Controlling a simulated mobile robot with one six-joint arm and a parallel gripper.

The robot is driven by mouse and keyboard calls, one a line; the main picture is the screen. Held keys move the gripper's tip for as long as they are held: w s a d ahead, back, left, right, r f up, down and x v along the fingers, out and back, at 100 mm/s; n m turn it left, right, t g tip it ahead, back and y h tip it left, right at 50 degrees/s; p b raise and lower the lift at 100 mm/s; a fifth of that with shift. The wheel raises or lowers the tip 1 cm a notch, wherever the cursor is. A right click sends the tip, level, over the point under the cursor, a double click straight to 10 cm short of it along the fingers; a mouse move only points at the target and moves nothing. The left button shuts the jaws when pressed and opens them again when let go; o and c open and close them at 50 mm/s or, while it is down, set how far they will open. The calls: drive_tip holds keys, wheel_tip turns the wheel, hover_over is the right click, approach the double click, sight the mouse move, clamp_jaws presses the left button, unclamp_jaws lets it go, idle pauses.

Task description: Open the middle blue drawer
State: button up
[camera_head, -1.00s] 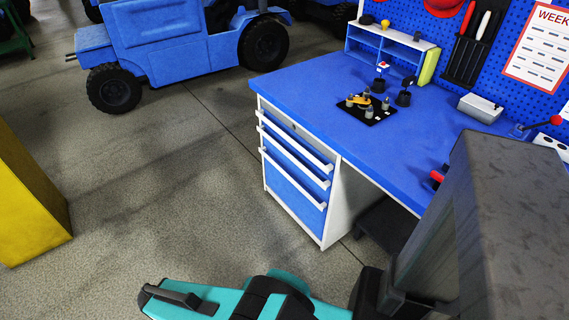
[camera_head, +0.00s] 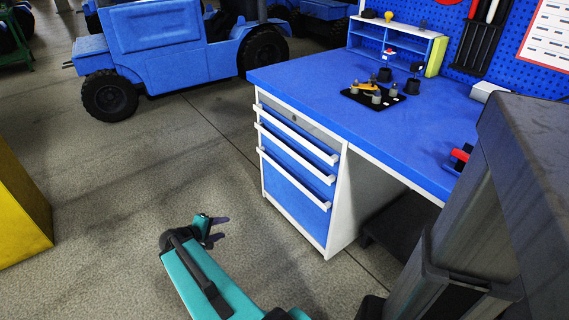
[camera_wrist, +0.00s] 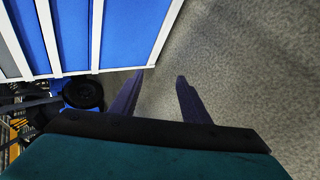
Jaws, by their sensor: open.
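The middle blue drawer (camera_head: 295,168) is in the white cabinet under the blue workbench. It appears shut, between two other blue drawer fronts, with a white bar handle (camera_head: 300,157) along its top. In the wrist view the blue drawer fronts (camera_wrist: 73,35) stand at the upper left. My gripper (camera_head: 221,229) is low in front of the cabinet, to its left in the head view, apart from it. Its two dark fingers (camera_wrist: 160,80) are open and empty over bare floor.
The blue benchtop (camera_head: 320,75) carries a black tray (camera_head: 372,96) with small parts and a blue shelf unit (camera_head: 395,45). A blue vehicle (camera_head: 165,45) stands behind. A yellow block (camera_head: 20,215) is at the left. The concrete floor before the drawers is clear.

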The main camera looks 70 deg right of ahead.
drive_tip(key=s+d+r+h+b, duration=0.3)
drive_tip(key=s+d+r+b, duration=0.2)
drive_tip(key=d, duration=0.5)
drive_tip(key=s+d+r+g+h+b, duration=0.1)
drive_tip(key=s+d+r+h+b, duration=0.3)
drive_tip(key=d+r+b, duration=0.3)
drive_tip(key=s+d+r, duration=0.1)
drive_tip(key=d, duration=0.3)
drive_tip(key=shift+r+g+h+b, duration=0.2)
drive_tip(key=shift+g+h+b, duration=0.1)
drive_tip(key=shift+s, duration=0.15)
drive_tip(key=b, duration=0.4)
approach(288, 151)
drive_tip(key=shift+s+d, duration=0.2)
drive_tip(key=shift+d, duration=1.1)
drive_tip(key=shift+s+d, duration=0.15)
drive_tip(key=shift+d, duration=1.15)
drive_tip(key=shift+s+d, duration=0.2)
drive_tip(key=shift+d, duration=1.05)
